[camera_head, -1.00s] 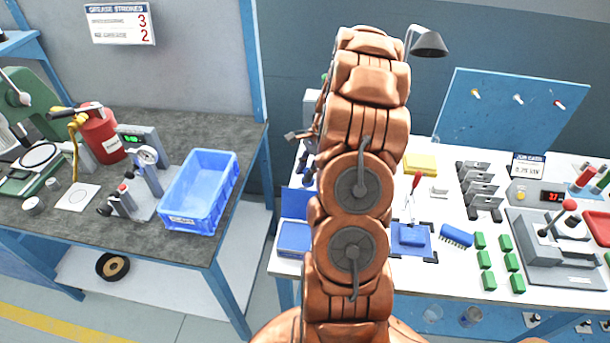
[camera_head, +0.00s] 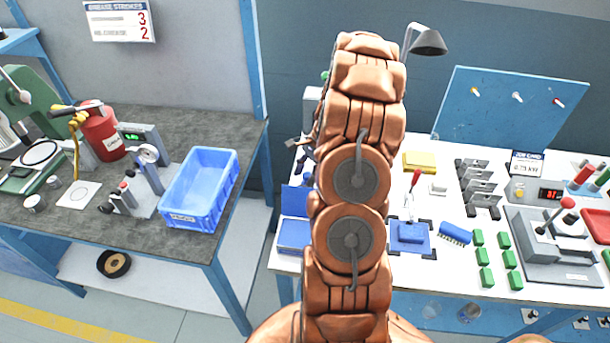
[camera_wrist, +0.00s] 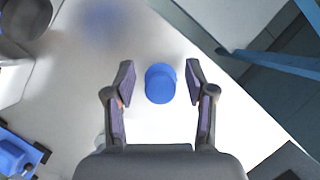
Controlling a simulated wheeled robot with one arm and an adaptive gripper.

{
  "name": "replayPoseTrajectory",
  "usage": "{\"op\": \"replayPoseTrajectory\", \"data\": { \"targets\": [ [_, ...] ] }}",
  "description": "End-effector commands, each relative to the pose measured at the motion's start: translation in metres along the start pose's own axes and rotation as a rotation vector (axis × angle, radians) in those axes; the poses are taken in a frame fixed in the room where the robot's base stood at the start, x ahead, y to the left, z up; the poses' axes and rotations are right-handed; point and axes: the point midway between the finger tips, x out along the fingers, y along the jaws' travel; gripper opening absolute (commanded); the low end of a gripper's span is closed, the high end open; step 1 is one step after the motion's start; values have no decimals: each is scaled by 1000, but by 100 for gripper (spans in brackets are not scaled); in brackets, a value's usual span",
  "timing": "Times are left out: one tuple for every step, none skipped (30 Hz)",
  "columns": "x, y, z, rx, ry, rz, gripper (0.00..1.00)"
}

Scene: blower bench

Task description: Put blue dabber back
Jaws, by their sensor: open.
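A blue round-topped piece (camera_wrist: 160,83), which looks like the blue dabber, stands on the white table in the wrist view. My gripper (camera_wrist: 160,82) is open, with one dark finger on each side of it and a gap to both. I cannot tell how far the fingertips are above the table. In the head view my arm hides most of the gripper and the area around it. A blurred blue patch (camera_wrist: 100,20) shows farther up in the wrist view; I cannot tell what it is.
A blue fixture (camera_head: 410,237) with a red-handled clamp, a blue brush (camera_head: 455,233) and several green blocks (camera_head: 482,256) occupy the white table. A desk lamp (camera_head: 428,42) stands behind. A blue bin (camera_head: 200,190) is on the left bench, across a gap.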

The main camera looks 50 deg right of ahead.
Motion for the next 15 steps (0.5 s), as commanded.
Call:
{"op": "replayPoseTrajectory", "data": {
  "targets": [
    [0, 0, 0, 0, 0, 0, 55],
    [0, 0, 0, 0, 0, 0, 55],
    [0, 0, 0, 0, 0, 0, 55],
    [0, 0, 0, 0, 0, 0, 55],
    [0, 0, 0, 0, 0, 0, 55],
    [-2, 0, 1, 0, 0, 0, 55],
    [-3, 0, 1, 0, 0, 0, 55],
    [-4, 0, 1, 0, 1, -1, 55],
    [-6, -1, 0, 0, 2, -3, 55],
    [-9, -1, 0, 0, 2, -4, 55],
    [-12, -1, -1, 0, 3, -5, 55],
    [-18, -1, -1, 0, 3, -4, 55],
    [-22, -1, -1, 0, 2, -3, 55],
    [-27, 0, -1, -1, 2, -2, 55],
    [-35, -1, -1, -1, 3, -4, 55]
  ]
}}
